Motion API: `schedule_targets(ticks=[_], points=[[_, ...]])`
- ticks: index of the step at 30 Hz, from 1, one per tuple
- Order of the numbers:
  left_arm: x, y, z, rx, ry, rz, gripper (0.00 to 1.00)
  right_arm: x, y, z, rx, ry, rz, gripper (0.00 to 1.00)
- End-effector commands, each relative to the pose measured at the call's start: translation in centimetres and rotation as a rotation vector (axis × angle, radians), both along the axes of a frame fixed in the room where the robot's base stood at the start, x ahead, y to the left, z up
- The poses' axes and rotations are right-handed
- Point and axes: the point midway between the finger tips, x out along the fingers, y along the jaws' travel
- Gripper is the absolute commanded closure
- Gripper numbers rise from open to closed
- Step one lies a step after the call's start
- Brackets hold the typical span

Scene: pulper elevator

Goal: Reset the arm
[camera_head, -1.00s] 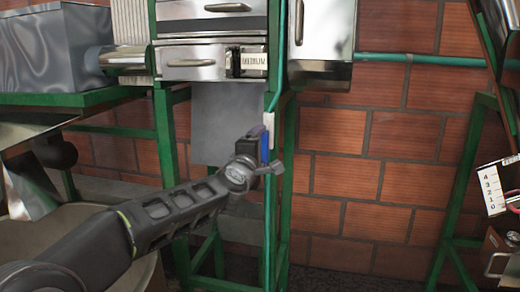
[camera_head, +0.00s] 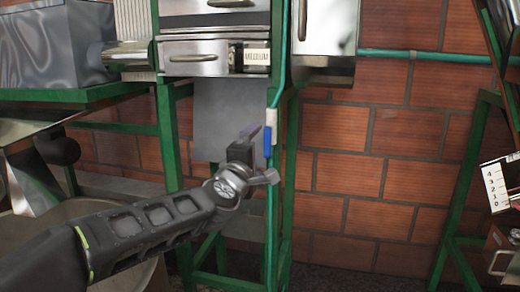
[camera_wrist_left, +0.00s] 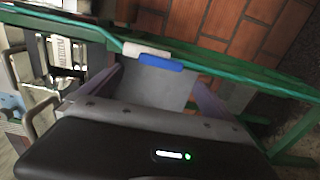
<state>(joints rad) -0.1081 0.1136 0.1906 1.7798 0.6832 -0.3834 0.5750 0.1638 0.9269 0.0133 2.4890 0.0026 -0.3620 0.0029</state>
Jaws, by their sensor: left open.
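My left arm comes in from the lower left in the head view. Its gripper (camera_head: 252,132) is raised in front of the green frame, beside a thin green pipe. In the left wrist view the two purple fingers (camera_wrist_left: 155,82) stand wide apart with nothing between them that they touch. A blue handle (camera_head: 267,142) with a white part (camera_head: 272,118) sits on the pipe just right of the fingertips. The blue handle also shows in the left wrist view (camera_wrist_left: 161,62), beyond the fingers. My right gripper is not in view.
A steel cabinet with a drawer labelled MEDIUM (camera_head: 255,57) is above the gripper. A steel box (camera_head: 50,42) is at the upper left. A scale plate (camera_head: 495,187) is at the far right. Open space lies before the brick wall (camera_head: 365,180).

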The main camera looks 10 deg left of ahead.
Motion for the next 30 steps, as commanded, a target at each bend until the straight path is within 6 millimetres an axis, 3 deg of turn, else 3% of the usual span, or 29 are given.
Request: schedule_targets(ticks=[4, 14, 18, 20, 23, 26, 30], points=[[-1.1, 0.0, 0.0, 0.001, 0.0, 0.0, 0.0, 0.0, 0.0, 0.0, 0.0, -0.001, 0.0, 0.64], [-1.1, 0.0, 0.0, 0.006, 0.0, 0.0, 0.0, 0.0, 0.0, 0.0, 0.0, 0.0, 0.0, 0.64], [-1.2, -0.4, -0.4, 0.12, -0.007, -0.013, 0.0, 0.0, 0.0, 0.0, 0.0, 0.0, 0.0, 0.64], [-1.4, -1.2, -2.5, 0.24, 0.009, -0.039, 0.0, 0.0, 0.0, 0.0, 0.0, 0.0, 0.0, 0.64], [-1.3, -2.5, -7.6, 0.39, 0.065, -0.09, 0.0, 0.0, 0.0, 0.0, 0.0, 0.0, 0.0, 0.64], [-1.5, -3.7, -14.6, 0.54, 0.146, -0.159, 0.0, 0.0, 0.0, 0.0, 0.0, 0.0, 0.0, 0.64], [-3.4, -5.1, -25.9, 0.734, 0.278, -0.294, 0.0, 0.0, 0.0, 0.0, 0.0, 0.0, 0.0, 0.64]])
